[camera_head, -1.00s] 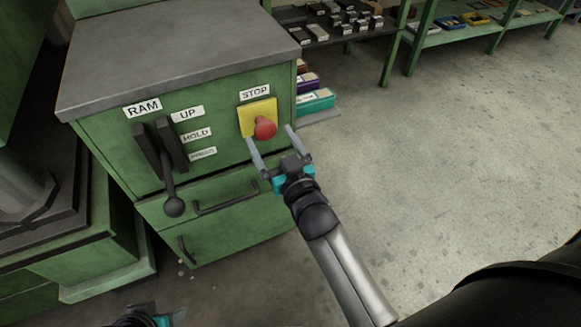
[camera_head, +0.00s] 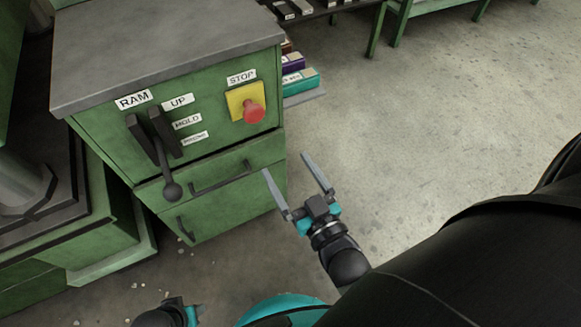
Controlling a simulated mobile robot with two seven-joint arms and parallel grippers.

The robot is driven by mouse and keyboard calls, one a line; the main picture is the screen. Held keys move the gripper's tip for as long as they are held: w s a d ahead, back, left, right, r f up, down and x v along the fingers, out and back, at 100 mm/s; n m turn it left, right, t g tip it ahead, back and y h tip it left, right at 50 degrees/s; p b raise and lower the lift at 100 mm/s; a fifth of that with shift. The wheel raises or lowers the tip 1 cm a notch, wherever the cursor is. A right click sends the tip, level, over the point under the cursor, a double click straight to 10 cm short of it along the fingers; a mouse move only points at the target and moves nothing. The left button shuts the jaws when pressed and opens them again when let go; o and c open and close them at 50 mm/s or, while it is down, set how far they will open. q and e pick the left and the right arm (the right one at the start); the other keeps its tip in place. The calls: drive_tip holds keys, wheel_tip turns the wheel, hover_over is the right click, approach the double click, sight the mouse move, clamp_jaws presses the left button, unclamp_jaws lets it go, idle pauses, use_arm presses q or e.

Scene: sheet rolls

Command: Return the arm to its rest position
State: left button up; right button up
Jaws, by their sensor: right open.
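My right gripper (camera_head: 292,178) is open and empty, to the right of the green cabinet (camera_head: 222,214) and below the red stop button (camera_head: 253,112). A clear gap separates its fingers from the button. The button sits on a yellow plate under a STOP label. My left gripper (camera_head: 192,312) shows only in part at the bottom edge, left of the middle; its fingers are too cut off to tell their state.
A black ram lever (camera_head: 165,165) with a round knob sticks out from the cabinet front, above drawer handles (camera_head: 222,178). Green shelving (camera_head: 395,25) stands at the back. The concrete floor (camera_head: 430,120) to the right is clear.

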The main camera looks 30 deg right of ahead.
idle(0.6)
wheel_tip(320, 180, down, 13)
drive_tip(key=s+g, duration=0.2)
drive_tip(key=g, duration=0.5)
drive_tip(key=s+f+n+g, duration=0.2)
drive_tip(key=s+f+g, duration=0.6)
drive_tip(key=s, duration=0.2)
use_arm(q)
drive_tip(key=s+a+r+g+p, duration=0.1)
drive_tip(key=s+r+p, duration=0.2)
drive_tip(key=s+p, duration=0.5)
drive_tip(key=s+a+r+p, duration=0.2)
drive_tip(key=s+r+p, duration=0.2)
drive_tip(key=s+p, duration=0.5)
drive_tip(key=p, duration=0.8)
drive_tip(key=shift+s+r+g, duration=0.15)
drive_tip(key=shift+r+g, duration=0.05)
drive_tip(key=shift+g, duration=0.2)
use_arm(e)
drive_tip(key=s+d+r+g, duration=0.1)
drive_tip(key=s+d+r, duration=0.1)
drive_tip(key=s, duration=0.6)
drive_tip(key=s+d+r+g, duration=0.1)
drive_tip(key=s+r, duration=0.4)
drive_tip(key=s, duration=0.4)
drive_tip(key=shift+d+r+h, duration=0.15)
drive_tip(key=shift+d+h, duration=0.15)
drive_tip(key=shift+d, duration=0.1)
